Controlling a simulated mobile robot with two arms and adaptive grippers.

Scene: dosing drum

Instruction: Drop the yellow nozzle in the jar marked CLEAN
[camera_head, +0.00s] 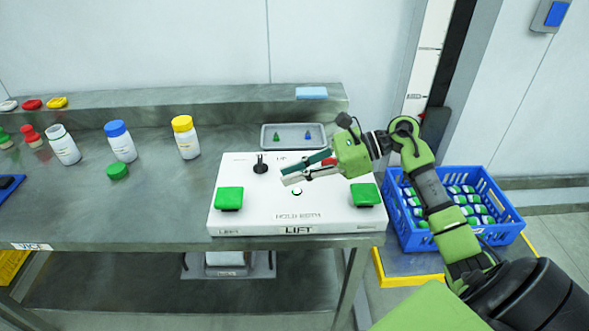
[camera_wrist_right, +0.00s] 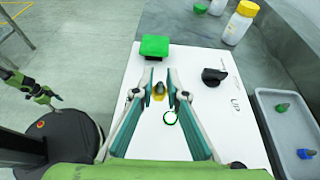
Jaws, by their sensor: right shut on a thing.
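My right gripper (camera_head: 287,178) is over the white LIFT panel, its fingers pointing left. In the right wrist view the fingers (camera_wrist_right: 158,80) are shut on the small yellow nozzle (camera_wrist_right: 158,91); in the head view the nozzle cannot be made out. Three white jars stand at the left: one without a coloured lid (camera_head: 66,151), apparently open, one with a blue lid (camera_head: 122,148) and one with a yellow lid (camera_head: 187,143). I cannot read CLEAN on any of them. My left gripper (camera_wrist_right: 50,99) seems to show small at the left of the wrist view, its fingers unclear.
A loose green lid (camera_head: 117,171) lies near the blue-lidded jar. The LIFT panel (camera_head: 262,200) has two green buttons and a black knob (camera_head: 260,166). Behind it, a grey tray (camera_head: 267,146) holds green and blue nozzles. A blue crate (camera_head: 497,233) of jars is at right.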

